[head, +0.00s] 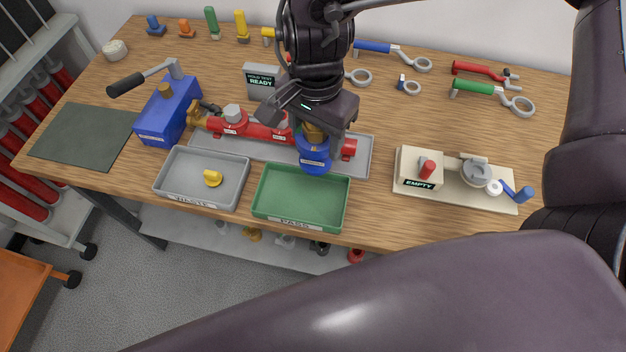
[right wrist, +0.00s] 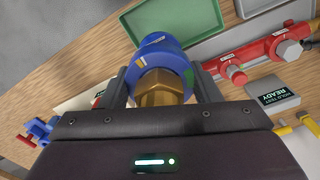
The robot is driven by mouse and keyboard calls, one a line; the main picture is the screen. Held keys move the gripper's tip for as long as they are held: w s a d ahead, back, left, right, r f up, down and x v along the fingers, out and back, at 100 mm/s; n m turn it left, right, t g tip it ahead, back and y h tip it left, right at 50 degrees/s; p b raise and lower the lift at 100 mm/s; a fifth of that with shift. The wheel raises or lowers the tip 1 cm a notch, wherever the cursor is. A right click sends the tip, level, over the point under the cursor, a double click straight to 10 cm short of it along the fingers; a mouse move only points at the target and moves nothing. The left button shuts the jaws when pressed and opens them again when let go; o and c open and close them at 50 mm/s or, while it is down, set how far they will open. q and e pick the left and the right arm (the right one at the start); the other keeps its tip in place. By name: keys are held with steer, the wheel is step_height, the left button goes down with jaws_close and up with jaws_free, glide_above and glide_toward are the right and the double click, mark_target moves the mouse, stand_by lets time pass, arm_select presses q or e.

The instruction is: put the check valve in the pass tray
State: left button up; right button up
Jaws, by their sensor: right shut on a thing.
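The check valve (head: 314,161) is a blue round body with a brass hex end. It also shows in the right wrist view (right wrist: 152,52). The valve hangs in front of the red pipe rig, near the back right edge of the green pass tray (head: 300,222). The pass tray is empty. Whether the valve is clear of the rig's grey base is hard to tell. My left gripper is not in view.
A grey waste tray (head: 160,188) holding a yellow part stands left of the pass tray. Behind are the red pipe rig (head: 235,130), a blue block (head: 165,115) and a READY display (head: 262,80). A beige EMPTY fixture (head: 421,169) stands right. Several tools lie at the back.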

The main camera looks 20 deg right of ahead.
mark_target(315, 159)
steer(key=f, duration=0.6)
steer(key=shift+s+a, duration=0.15)
steer(key=shift+s, duration=0.05)
steer(key=shift+w+f+b, duration=0.15)
steer(key=shift+f+b, duration=0.2)
steer(key=shift+f, duration=4.55)
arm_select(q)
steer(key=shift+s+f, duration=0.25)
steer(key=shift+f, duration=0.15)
arm_select(e)
steer(key=shift+f, duration=0.15)
steer(key=o, duration=1.3)
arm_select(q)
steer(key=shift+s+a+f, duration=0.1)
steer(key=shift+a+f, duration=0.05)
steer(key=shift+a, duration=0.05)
